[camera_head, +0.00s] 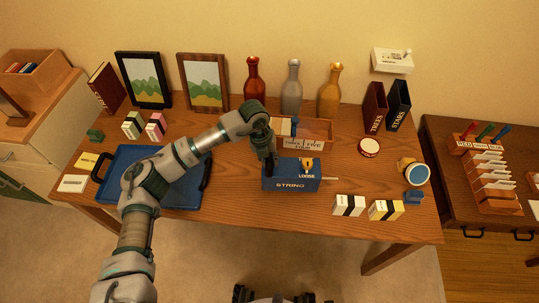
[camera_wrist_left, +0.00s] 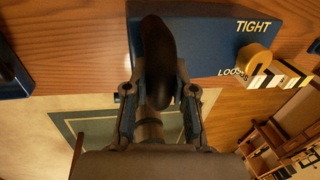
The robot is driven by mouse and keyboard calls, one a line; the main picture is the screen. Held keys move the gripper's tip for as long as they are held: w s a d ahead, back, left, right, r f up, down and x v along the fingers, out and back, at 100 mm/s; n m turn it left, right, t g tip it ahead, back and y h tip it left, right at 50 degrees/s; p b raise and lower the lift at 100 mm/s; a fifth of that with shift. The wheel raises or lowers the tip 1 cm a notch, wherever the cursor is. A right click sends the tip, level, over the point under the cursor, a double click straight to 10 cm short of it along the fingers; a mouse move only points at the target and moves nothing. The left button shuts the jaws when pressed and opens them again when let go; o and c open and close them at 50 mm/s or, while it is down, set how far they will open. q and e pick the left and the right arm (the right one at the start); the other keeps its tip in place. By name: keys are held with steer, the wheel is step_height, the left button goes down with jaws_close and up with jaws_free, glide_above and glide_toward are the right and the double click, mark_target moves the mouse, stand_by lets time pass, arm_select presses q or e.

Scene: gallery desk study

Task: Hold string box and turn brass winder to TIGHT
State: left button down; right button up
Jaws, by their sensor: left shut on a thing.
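The blue string box (camera_head: 291,185) stands on the wooden desk, its STRING label facing the front edge. The brass winder (camera_head: 307,162) is on its top, right of the middle, by the word LOOSE. In the left wrist view the box (camera_wrist_left: 210,25) shows TIGHT and LOOSE lettering, with the winder (camera_wrist_left: 259,60) close to LOOSE; its exact pointing is unclear. My left gripper (camera_head: 270,166) is at the box's left end. In the wrist view my left gripper (camera_wrist_left: 159,92) is shut on the box's dark, curved handle (camera_wrist_left: 157,50). My right gripper is not in view.
A wooden tray (camera_head: 318,128) with cards stands just behind the box. A blue tray (camera_head: 180,192) lies to the left, under my arm. Striped blocks (camera_head: 349,206) sit front right. Bottles (camera_head: 291,90) and frames (camera_head: 203,82) line the back. The desk right of the box is partly clear.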

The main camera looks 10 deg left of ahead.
arm_select(q)
steer(key=shift+f, duration=0.7)
steer(key=shift+f+b, duration=0.3)
steer(key=shift+f, duration=0.05)
steer(key=c, duration=1.2)
jaws_free()
steer(key=shift+c, duration=0.2)
jaws_close()
